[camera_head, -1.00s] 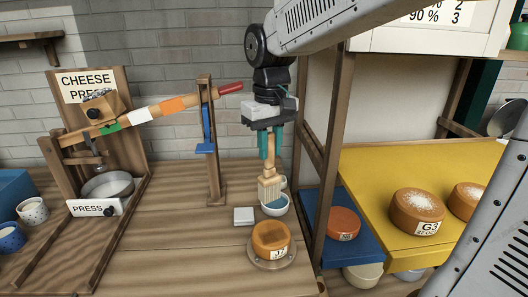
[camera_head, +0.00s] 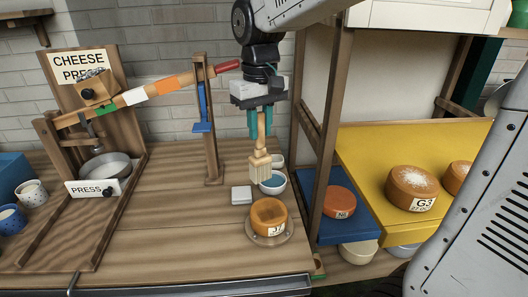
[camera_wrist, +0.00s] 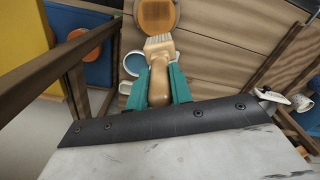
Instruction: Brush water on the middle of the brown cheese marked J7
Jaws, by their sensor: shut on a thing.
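My gripper (camera_head: 261,122) is shut on the wooden handle of a brush (camera_head: 260,165), which hangs with its bristles down. The brush also shows in the wrist view (camera_wrist: 158,72) between the teal fingers. The brown cheese marked J7 (camera_head: 268,214) sits on a round plate (camera_head: 287,233) near the front of the wooden table. The bristles are above and behind the cheese in the head view, beside a white bowl of blue water (camera_head: 273,185). In the wrist view the bristle tips point at the edge of the cheese (camera_wrist: 157,12). I cannot tell whether the bristles are wet.
A small white block (camera_head: 241,195) lies left of the bowl. A wooden post (camera_head: 333,130) stands right of it. Beyond are an orange cheese (camera_head: 338,202) on a blue board and cheese G3 (camera_head: 412,185) on a yellow board. The cheese press (camera_head: 97,110) stands left.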

